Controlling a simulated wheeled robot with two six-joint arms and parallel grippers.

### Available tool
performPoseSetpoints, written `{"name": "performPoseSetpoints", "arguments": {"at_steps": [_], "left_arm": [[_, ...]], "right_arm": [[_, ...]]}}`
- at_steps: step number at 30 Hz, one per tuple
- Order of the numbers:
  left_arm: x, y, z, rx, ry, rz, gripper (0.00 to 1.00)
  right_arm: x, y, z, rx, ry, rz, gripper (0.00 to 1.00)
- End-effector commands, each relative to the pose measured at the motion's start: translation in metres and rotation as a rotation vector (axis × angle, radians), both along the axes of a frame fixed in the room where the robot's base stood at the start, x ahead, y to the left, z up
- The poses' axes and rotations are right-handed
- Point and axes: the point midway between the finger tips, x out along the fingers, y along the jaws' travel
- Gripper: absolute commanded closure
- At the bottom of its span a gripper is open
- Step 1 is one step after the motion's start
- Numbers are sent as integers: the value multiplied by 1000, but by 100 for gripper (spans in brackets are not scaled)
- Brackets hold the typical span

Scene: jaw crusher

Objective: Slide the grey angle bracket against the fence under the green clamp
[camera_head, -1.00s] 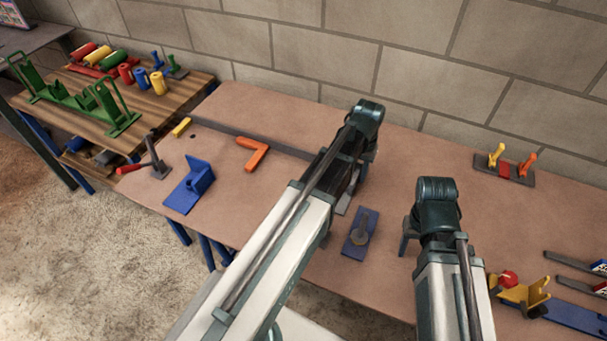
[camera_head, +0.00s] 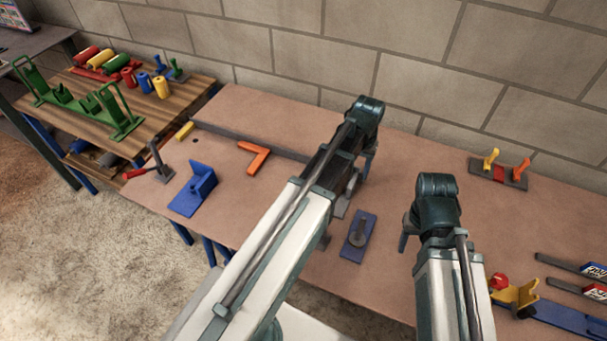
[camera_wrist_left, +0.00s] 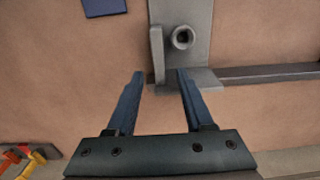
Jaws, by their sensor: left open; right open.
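In the left wrist view, my left gripper (camera_wrist_left: 160,74) is open. Its fingertips are close to a grey angled piece (camera_wrist_left: 156,50), apparently the angle bracket, which is between and just beyond them. This piece adjoins a grey plate (camera_wrist_left: 196,20) with a round hollow part. The dark grey fence (camera_wrist_left: 270,73) runs off to the right. In the head view, my left arm hides most of this; some grey plate (camera_head: 343,205) shows beside it, and the fence (camera_head: 235,137) continues left. No green clamp is identifiable there. My right gripper (camera_head: 405,238) is open, apart from the pieces.
A blue bracket (camera_head: 195,190), an orange angle (camera_head: 257,158) and a red-handled clamp (camera_head: 160,170) are on the left. A yellow-and-orange-handled fixture (camera_head: 498,172) stands back right. Bench at centre right is clear.

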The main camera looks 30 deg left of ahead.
Motion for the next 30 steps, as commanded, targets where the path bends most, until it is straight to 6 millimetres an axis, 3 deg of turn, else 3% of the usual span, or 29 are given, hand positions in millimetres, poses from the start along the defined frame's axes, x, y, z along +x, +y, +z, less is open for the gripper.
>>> {"name": "performPoseSetpoints", "arguments": {"at_steps": [15,30], "left_arm": [[0,0,42,0,0,0,48],[0,0,41,0,0,0,48]], "right_arm": [[0,0,42,0,0,0,45],[0,0,41,0,0,0,45]]}}
